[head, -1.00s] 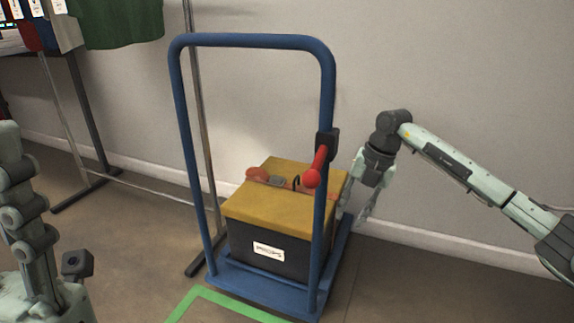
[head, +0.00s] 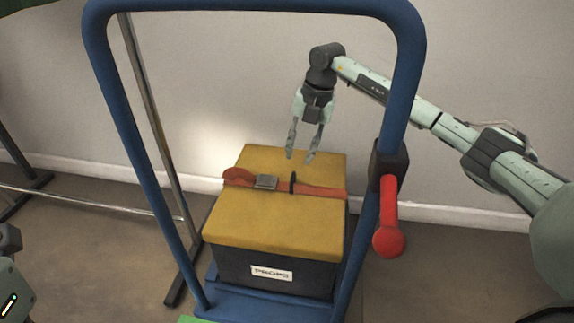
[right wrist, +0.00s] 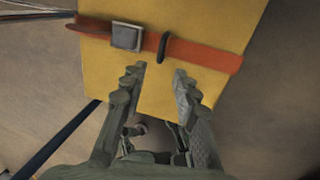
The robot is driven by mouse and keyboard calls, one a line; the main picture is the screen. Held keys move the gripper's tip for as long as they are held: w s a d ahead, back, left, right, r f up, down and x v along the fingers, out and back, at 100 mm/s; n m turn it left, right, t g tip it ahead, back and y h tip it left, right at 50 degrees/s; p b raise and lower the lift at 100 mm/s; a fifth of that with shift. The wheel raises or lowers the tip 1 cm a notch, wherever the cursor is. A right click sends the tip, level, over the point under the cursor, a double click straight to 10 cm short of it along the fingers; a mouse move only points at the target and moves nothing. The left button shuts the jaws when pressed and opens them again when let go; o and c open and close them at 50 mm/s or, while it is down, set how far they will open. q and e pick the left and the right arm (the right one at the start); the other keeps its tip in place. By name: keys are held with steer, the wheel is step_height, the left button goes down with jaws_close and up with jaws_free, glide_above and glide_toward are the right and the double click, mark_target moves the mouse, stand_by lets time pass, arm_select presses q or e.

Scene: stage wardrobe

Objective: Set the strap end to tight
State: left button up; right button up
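An orange-red strap (head: 325,191) runs across the yellow lid (head: 270,217) of a dark box labelled PROPS. It has a grey metal buckle (head: 265,182) and a black upright loop (head: 292,182). A rounded, raised strap end (head: 238,175) lies left of the buckle. In the right wrist view the strap (right wrist: 205,55), buckle (right wrist: 126,37) and loop (right wrist: 164,48) lie beyond the fingertips. My right gripper (head: 300,157) is open and empty, pointing down above the lid's far part; its fingers also show in the right wrist view (right wrist: 160,69). My left gripper is not in view.
The box stands on a blue trolley (head: 255,296). Its tall blue handle frame (head: 118,110) stands between the head camera and the box, with a red-knobbed lever (head: 388,225) on the right post. A metal rack pole (head: 150,100) and the wall (head: 230,80) are behind.

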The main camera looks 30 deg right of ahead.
mark_target(293, 178)
steer(key=f, duration=0.2)
steer(key=f+b, duration=0.1)
steer(key=f, duration=0.1)
steer(key=a+f, duration=0.1)
steer(key=f, duration=0.2)
steer(key=shift+w+b, duration=0.35)
steer(key=shift+b, duration=0.05)
steer(key=shift+c, duration=0.5)
jaws_close()
